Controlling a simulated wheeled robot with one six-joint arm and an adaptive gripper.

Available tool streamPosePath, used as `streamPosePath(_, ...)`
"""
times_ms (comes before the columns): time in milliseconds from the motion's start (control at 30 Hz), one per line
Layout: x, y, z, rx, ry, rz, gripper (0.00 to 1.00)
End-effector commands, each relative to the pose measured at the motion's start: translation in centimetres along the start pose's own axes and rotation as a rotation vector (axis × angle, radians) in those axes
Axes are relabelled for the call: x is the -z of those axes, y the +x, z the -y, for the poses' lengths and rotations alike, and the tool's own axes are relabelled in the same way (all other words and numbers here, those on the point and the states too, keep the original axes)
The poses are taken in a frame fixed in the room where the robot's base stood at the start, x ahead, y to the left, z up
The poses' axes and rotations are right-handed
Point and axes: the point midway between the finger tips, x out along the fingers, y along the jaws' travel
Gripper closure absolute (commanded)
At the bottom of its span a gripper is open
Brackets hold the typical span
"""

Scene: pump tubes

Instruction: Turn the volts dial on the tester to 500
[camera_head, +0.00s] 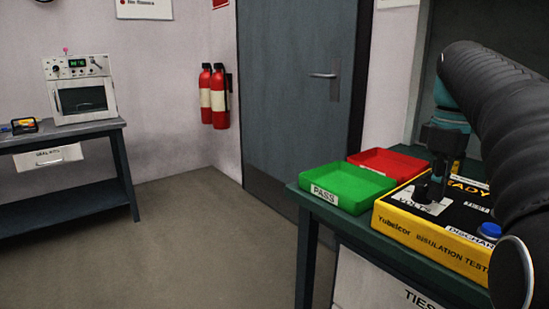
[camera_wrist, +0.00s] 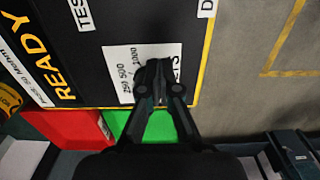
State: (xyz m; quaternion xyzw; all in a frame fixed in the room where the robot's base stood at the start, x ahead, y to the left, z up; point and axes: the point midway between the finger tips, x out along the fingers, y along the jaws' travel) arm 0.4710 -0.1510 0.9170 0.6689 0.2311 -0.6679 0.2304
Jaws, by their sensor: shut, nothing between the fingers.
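The yellow insulation tester (camera_head: 425,247) with a black top stands on the green table at the right. Its white volts label (camera_head: 417,199) also shows in the wrist view (camera_wrist: 123,72), with 250, 500 and 1000 readable and part of its lettering covered. My gripper (camera_head: 432,192) points down over this label; its fingers look closed together in the wrist view (camera_wrist: 157,72). The volts dial is hidden behind the fingers, so its pointing direction cannot be told. I cannot tell whether the fingertips touch the dial.
A green PASS tray (camera_head: 335,202) and a red tray (camera_head: 408,166) sit beside the tester. A blue button (camera_head: 490,230) is on the tester near the DISCHARGE label. A side table (camera_head: 65,135) with an oven-like device (camera_head: 80,90) stands far left. The floor between is clear.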

Motion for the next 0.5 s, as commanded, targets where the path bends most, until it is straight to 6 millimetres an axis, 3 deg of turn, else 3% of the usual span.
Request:
streamPosePath(233,-0.5,-0.5,0.1,-0.001,0.003,0.001,1.00)
streamPosePath(500,-0.5,-3.2,0.1,-0.002,0.003,0.001,1.00)
